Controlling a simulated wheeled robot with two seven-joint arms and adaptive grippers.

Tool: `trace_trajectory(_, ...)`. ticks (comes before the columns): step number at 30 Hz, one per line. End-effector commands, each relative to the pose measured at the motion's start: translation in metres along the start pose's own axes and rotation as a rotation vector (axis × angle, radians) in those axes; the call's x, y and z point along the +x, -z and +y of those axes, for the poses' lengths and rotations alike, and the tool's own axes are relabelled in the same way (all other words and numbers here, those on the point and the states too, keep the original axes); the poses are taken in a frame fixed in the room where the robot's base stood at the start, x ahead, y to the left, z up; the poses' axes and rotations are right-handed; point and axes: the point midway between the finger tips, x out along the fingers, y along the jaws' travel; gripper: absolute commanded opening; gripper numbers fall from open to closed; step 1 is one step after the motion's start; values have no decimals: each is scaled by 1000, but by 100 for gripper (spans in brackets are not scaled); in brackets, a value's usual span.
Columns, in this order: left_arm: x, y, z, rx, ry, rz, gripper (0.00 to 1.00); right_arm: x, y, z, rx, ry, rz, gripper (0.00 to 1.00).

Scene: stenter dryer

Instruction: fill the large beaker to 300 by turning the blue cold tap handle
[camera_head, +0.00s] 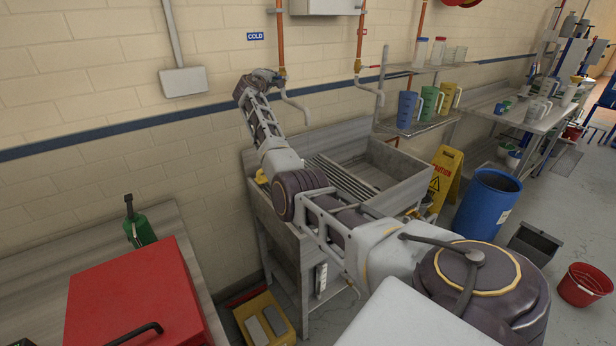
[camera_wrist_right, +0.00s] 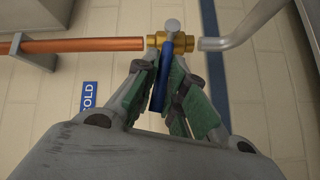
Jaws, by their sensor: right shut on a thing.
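My right arm reaches over the sink (camera_head: 398,186) to the wall. Its gripper (camera_head: 266,77) is at the cold tap, under the blue COLD sign (camera_head: 255,36). In the right wrist view my right gripper (camera_wrist_right: 165,70) is shut on the blue cold tap handle (camera_wrist_right: 159,88), with green pads on both sides. The handle hangs from a brass valve (camera_wrist_right: 155,42) between a copper pipe (camera_wrist_right: 90,45) and a grey spout (camera_wrist_right: 240,25). The spout (camera_head: 294,104) also shows in the head view. I cannot make out a beaker in the sink; my arm hides part of it. My left gripper is not in view.
A second tap (camera_head: 368,80) is right of the cold one. Coloured jugs (camera_head: 407,109) stand on a shelf. A yellow caution sign (camera_head: 445,178), blue barrel (camera_head: 487,204) and red bucket (camera_head: 584,285) stand right. A red box (camera_head: 135,295) and green bottle (camera_head: 139,230) are left.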

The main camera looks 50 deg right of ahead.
Motion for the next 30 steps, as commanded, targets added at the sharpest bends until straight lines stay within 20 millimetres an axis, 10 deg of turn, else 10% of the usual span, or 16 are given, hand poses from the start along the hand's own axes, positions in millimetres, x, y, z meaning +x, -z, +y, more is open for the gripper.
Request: trace_trajectory(30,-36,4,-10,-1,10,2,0,2,1,12,104,103,-31,0)
